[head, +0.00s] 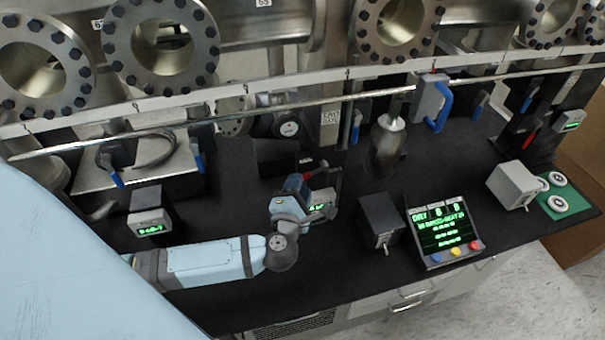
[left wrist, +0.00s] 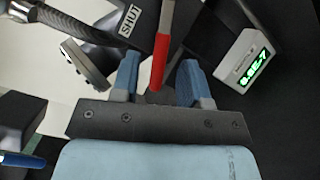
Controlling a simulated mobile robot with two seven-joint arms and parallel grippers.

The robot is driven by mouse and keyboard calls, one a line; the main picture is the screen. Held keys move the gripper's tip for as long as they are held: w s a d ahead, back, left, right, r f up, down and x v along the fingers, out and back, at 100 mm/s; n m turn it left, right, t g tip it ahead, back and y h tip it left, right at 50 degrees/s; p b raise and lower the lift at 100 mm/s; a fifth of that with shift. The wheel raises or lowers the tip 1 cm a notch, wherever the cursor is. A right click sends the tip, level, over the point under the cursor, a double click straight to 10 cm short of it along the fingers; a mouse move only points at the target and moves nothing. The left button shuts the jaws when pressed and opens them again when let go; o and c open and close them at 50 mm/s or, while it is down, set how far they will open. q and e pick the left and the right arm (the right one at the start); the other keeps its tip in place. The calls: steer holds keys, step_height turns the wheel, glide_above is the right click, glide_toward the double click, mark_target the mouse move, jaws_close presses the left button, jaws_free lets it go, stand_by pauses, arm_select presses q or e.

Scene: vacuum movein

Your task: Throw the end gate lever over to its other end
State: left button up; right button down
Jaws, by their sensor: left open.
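The end gate lever (left wrist: 160,62), a thin bar with a red grip, shows in the left wrist view. It runs down from the top edge between my fingers. A black plate marked SHUT (left wrist: 131,21) is just left of it. My left gripper (left wrist: 160,80) is open, with one blue finger on each side of the red grip and visible gaps to both. In the head view my left gripper (head: 326,182) is at the middle of the black bench, below a sign that seems to start with END (head: 330,118). The lever is hard to make out there. My right gripper is not in view.
A small green-lit readout (left wrist: 246,62) stands right of my fingers. In the head view, a dark box (head: 380,222) and a display panel with coloured buttons (head: 443,232) stand right of my gripper. A metal flask-like vessel (head: 386,148) stands behind them. A long rod (head: 250,118) crosses the back.

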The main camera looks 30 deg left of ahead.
mark_target(307, 174)
arm_select(q)
steer(key=x, duration=0.3)
steer(key=shift+w, duration=0.15)
jaws_close()
steer(key=shift+a+f, duration=0.1)
